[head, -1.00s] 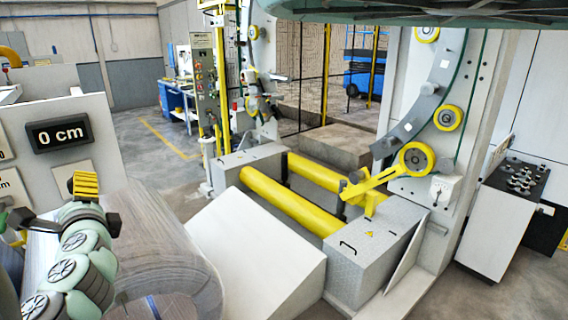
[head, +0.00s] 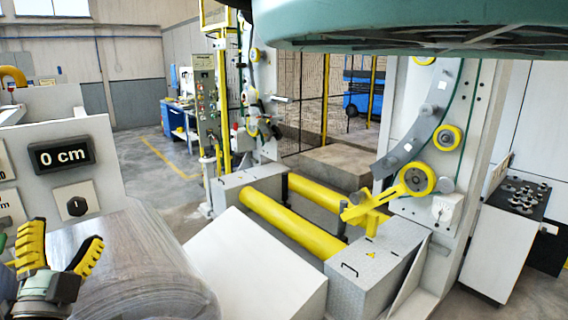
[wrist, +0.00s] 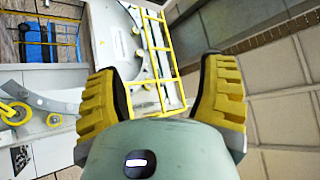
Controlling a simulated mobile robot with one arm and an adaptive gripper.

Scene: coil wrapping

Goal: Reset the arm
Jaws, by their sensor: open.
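My gripper (head: 62,254) is at the lower left of the head view, in front of the grey wrapped coil (head: 150,262). Its two yellow ribbed fingers point upward and stand apart with nothing between them. The wrist view also shows my gripper (wrist: 160,95) open and empty, with the wrapping machine's curved ring (wrist: 140,45) and yellow ladder-like frame beyond it. Part of my arm crosses the top right of the head view.
A control console (head: 508,225) stands at right. Open floor lies at back left.

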